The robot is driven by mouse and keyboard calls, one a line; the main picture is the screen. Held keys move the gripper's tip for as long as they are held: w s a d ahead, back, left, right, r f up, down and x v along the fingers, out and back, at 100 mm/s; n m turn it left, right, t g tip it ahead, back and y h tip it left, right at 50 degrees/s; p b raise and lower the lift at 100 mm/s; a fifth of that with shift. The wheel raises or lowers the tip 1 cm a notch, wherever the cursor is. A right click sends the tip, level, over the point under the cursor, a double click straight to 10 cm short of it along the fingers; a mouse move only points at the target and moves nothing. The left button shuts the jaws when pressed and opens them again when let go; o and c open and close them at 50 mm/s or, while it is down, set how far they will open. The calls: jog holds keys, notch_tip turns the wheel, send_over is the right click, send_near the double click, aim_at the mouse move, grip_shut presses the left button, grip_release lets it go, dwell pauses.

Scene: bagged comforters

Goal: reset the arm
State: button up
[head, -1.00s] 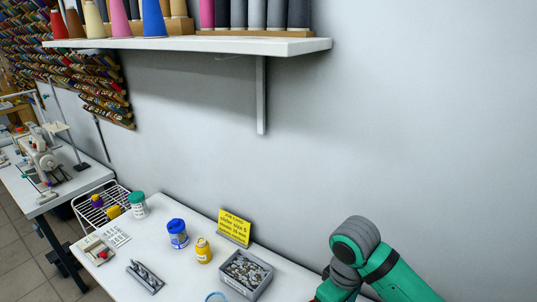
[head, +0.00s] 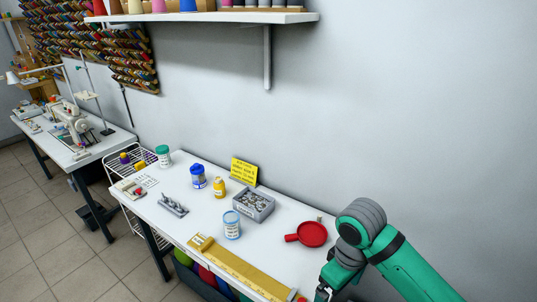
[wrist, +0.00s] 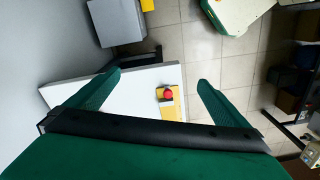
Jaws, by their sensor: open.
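My green arm reaches in from the lower right of the head view, bent at a grey joint. My gripper (head: 322,293) is only partly in that view, at the bottom edge, beside the right end of the white table (head: 190,222). In the wrist view my gripper (wrist: 155,88) shows two green fingers spread wide apart with nothing between them. Beyond the fingers lie a white table end, a yellow strip with a red part on it, and floor tiles.
On the table are a red pan-like dish (head: 313,234), a grey bin (head: 253,204), a blue-labelled can (head: 232,225), a yellow bottle (head: 219,187), and a long yellow ruler-like bar (head: 240,270). A shelf (head: 220,16) is on the wall. The tiled floor at left is open.

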jog(key=w+a+r+m+t+y, duration=0.1)
jog(key=w+a+m+t+y, duration=0.2)
jog(key=a, duration=0.8)
jog(key=w+a+r+m+t+y, duration=0.15)
jog(key=w+a+t+y, duration=0.35)
jog(key=a, duration=0.5)
jog(key=w+a+r+m+t+y, duration=0.15)
jog(key=w+a+t, duration=0.3)
jog(key=a, duration=0.65)
jog(key=s+d+f+m+t+h, duration=0.2)
jog(key=s+d+f+m+h, duration=0.2)
jog(key=s+f, duration=0.45)
jog(key=s+d+f+m+t+h, duration=0.2)
jog(key=s+d+f+m+h, duration=0.15)
jog(key=s+f, duration=0.5)
jog(key=s+d+n+h, duration=0.1)
jog(key=s+d+n, duration=0.2)
jog(key=s, duration=0.8)
jog(key=s+d+r+n+g+h, duration=0.1)
jog(key=s+d+n, duration=0.2)
jog(key=s, duration=0.8)
jog(key=shift+s+d+r, duration=0.15)
jog(key=shift+s+d, duration=0.1)
jog(key=shift+d, duration=0.5)
jog(key=shift+c, duration=0.3)
